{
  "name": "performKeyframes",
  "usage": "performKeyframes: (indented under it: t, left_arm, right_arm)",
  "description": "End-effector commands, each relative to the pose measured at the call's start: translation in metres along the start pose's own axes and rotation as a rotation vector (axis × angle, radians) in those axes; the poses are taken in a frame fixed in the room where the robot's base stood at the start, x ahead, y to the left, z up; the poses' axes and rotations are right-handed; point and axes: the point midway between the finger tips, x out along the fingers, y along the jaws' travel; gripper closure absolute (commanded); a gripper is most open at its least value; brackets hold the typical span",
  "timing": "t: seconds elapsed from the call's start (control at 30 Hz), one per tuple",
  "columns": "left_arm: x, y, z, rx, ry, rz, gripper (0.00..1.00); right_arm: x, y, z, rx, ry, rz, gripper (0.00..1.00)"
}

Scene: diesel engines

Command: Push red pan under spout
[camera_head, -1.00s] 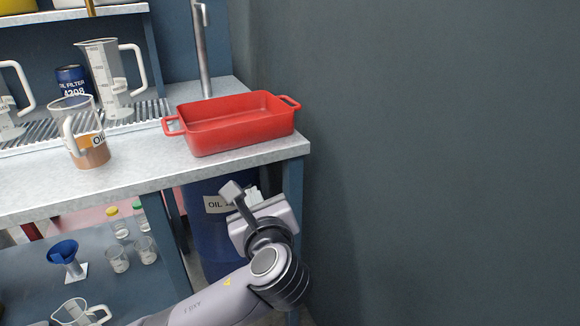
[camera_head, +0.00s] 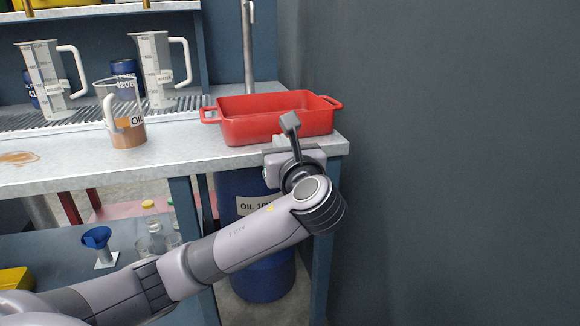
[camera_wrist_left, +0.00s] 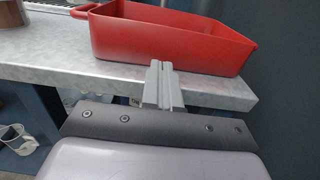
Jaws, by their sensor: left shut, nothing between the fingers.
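The red pan (camera_head: 250,128) is a rectangular dish with a handle at each end. It sits on the right end of the metal counter (camera_head: 190,160), close to the front edge, and looks empty. The spout (camera_head: 249,45) is a grey upright pipe with a bent top, behind the pan. My left gripper (camera_head: 290,122) is shut and empty, in front of the pan's near side. In the left wrist view, its fingertips (camera_wrist_left: 158,70) are just before the red pan (camera_wrist_left: 170,38); I cannot tell whether they touch it. My right gripper is not in view.
A jug with brown liquid (camera_head: 125,125) stands left of the pan. Clear measuring jugs (camera_head: 160,70) stand behind on the grate. A brown spill (camera_head: 18,158) lies at far left. A blue oil drum (camera_head: 262,270) is under the counter, and a dark wall (camera_head: 450,150) closes the right.

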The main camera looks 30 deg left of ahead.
Motion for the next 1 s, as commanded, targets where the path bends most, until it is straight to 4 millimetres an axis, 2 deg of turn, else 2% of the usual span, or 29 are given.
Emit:
performKeyframes:
  t: [0.1,0.2,0.7,0.87,1.0]
  left_arm:
    - [0.018,0.001,-0.002,0.000,-0.001,0.002,1.00]
    - [0.026,0.000,-0.002,0.000,0.000,0.000,1.00]
    - [0.033,0.000,0.001,0.001,0.001,0.000,1.00]
    - [0.046,0.000,0.005,0.003,0.000,0.002,1.00]
    - [0.058,0.000,0.004,0.002,0.001,0.000,1.00]
  right_arm:
    - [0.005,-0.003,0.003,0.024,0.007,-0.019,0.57]
    - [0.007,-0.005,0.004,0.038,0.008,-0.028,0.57]
    - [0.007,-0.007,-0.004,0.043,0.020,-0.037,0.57]
    - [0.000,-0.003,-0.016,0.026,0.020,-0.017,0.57]
    - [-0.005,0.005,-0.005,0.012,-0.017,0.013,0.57]
